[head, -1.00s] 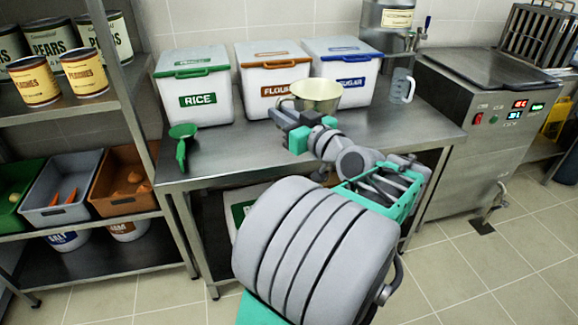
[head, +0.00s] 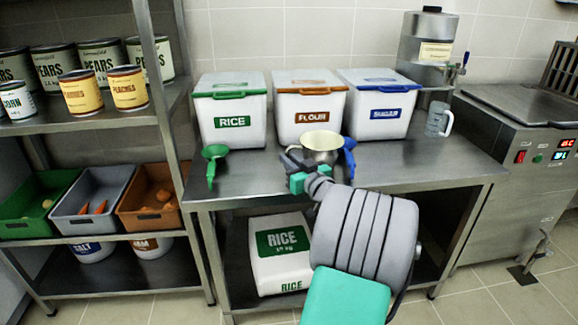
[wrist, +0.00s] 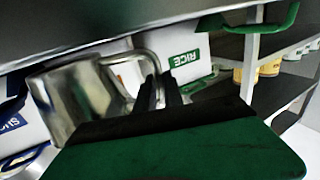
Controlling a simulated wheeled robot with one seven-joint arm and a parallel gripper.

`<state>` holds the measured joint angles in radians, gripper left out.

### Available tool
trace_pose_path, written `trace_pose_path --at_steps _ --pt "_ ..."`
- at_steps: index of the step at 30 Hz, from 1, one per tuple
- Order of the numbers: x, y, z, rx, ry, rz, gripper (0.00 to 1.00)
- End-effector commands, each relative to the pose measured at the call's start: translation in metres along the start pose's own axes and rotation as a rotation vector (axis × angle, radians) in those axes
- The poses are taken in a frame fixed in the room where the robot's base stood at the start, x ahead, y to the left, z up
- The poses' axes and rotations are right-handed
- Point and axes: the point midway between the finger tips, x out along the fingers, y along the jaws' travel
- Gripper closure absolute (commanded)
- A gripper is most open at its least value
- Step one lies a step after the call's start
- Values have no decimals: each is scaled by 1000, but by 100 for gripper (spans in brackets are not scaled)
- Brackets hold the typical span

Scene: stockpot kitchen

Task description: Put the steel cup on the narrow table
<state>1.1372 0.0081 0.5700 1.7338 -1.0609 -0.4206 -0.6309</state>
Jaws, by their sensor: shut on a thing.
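The steel cup (head: 322,155) is upright, its pale open mouth facing up, over the steel table (head: 400,170) in front of the flour bin. My gripper (head: 297,162) is at the cup's left side. The wrist view appears upside down; there the cup (wrist: 80,97) is at the left, and the dark fingers (wrist: 160,92) are shut on its handle (wrist: 148,62). The cup's base is close to the tabletop; I cannot tell whether it touches. My arm hides part of the table's front edge.
Rice (head: 231,110), flour (head: 308,108) and sugar (head: 382,105) bins line the table's back. A green scoop (head: 213,165) lies at left, a blue scoop (head: 349,155) beside the cup, a clear jug (head: 437,118) at right.

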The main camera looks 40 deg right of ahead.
Motion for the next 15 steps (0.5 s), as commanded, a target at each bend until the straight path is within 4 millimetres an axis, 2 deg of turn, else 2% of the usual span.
trace_pose_path --at_steps 1,12,13,15 --pt "0 0 6 -3 3 -1 100" --pt "0 0 10 -4 4 -1 100" --pt "0 0 10 -3 2 -1 87" --pt "0 0 9 -2 2 -1 81"
